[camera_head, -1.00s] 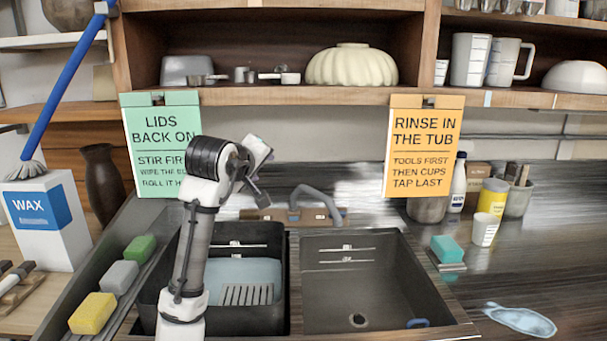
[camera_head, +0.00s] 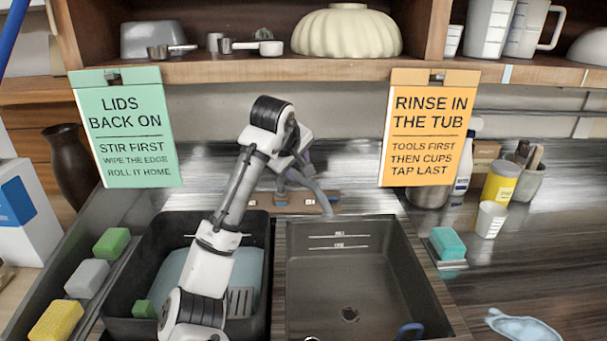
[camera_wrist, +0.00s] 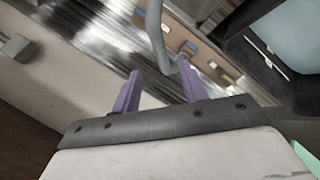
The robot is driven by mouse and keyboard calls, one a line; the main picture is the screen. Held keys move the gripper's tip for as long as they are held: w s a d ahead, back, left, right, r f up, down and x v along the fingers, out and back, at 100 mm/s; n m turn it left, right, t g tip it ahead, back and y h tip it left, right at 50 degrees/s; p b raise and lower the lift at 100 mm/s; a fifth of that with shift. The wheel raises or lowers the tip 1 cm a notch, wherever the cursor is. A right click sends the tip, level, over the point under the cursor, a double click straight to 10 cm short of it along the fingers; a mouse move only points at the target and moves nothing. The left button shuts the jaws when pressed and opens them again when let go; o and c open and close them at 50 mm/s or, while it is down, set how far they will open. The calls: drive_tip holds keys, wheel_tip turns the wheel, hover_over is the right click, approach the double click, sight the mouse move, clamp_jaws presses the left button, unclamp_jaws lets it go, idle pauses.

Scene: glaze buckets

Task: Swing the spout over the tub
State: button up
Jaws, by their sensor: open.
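The spout (camera_head: 318,192) is a grey curved pipe on a wooden block behind the two basins. Its free end points toward the right basin's back left corner. In the wrist view the spout (camera_wrist: 154,30) passes down between my gripper's two purple fingers (camera_wrist: 159,68); I cannot tell whether either touches it. In the head view my gripper (camera_head: 290,180) is at the spout, partly hidden by my wrist. The fingers are apart. The black tub (camera_head: 150,250) fills the left basin and holds a pale blue piece; my arm covers part of it.
A teal sponge (camera_head: 447,243) and a white cup (camera_head: 490,219) stand at right. Two signs, one orange (camera_head: 430,130), hang above the counter.

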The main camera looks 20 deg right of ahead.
sight(304, 180)
drive_tip(key=p+x, duration=0.2)
drive_tip(key=x, duration=0.7)
drive_tip(key=shift+d+f, duration=0.1)
drive_tip(key=shift+f, duration=0.05)
clamp_jaws()
